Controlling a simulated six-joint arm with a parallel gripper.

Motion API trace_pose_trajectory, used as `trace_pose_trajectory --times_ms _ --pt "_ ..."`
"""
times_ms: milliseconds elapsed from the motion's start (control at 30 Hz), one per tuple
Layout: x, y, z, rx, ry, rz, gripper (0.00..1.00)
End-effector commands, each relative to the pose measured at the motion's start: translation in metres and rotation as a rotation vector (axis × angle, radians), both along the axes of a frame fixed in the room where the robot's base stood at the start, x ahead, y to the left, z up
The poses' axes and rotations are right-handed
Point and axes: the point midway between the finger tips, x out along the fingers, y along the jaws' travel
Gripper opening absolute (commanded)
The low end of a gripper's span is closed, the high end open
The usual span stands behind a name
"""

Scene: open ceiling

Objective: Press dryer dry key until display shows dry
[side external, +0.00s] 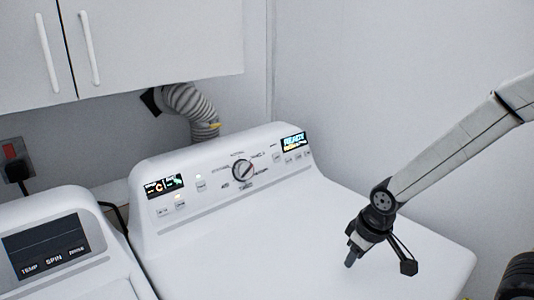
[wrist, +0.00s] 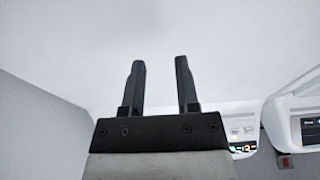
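The white dryer (side external: 330,215) has a raised control panel with a round knob (side external: 243,170) in its middle. A lit display (side external: 293,141) at the panel's right end seems to read "READY", with a smaller line below. Small keys (side external: 290,159) sit under that display; their labels are too small to read, so I cannot tell which is the dry key. My gripper (side external: 350,260) hangs over the dryer's top, right of and in front of the panel, apart from the keys. In the wrist view my gripper (wrist: 160,66) has two parallel fingers apart with nothing between them.
A second lit display (side external: 164,186) and several keys (side external: 180,205) are at the panel's left. A washer (side external: 55,250) with a dark display stands left of the dryer. A cabinet (side external: 150,45) hangs above, and a vent hose (side external: 190,108) rises behind. The dryer's top looks clear.

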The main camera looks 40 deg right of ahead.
Motion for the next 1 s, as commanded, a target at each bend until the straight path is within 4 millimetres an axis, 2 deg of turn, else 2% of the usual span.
trace_pose_trajectory --times_ms 33,100,1000 --pt "0.0000 0.0000 0.0000 0.000 0.000 0.000 0.21" --pt "0.0000 0.0000 0.0000 0.000 0.000 0.000 0.00" --pt "0.0000 0.0000 0.0000 0.000 0.000 0.000 0.00"
